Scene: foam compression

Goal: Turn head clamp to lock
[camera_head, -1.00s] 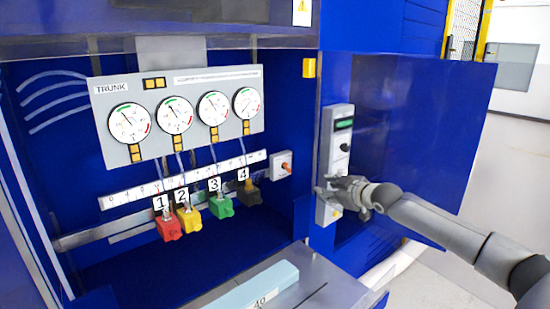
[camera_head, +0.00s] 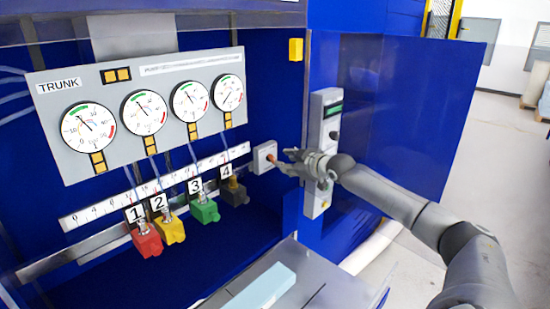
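My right gripper (camera_head: 282,160) comes in from the right and points left at the knob. Its fingers look spread, with the tips very close to the knob. I cannot tell whether they touch it. The gripper seems to hold nothing. My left gripper is not in view.
A grey panel with several dials (camera_head: 150,110) hangs above numbered red, yellow, green and dark blocks (camera_head: 205,211). A grey control box (camera_head: 321,130) stands behind my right gripper. A blue door (camera_head: 420,110) is open at the right. A pale-blue slab (camera_head: 262,290) lies below.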

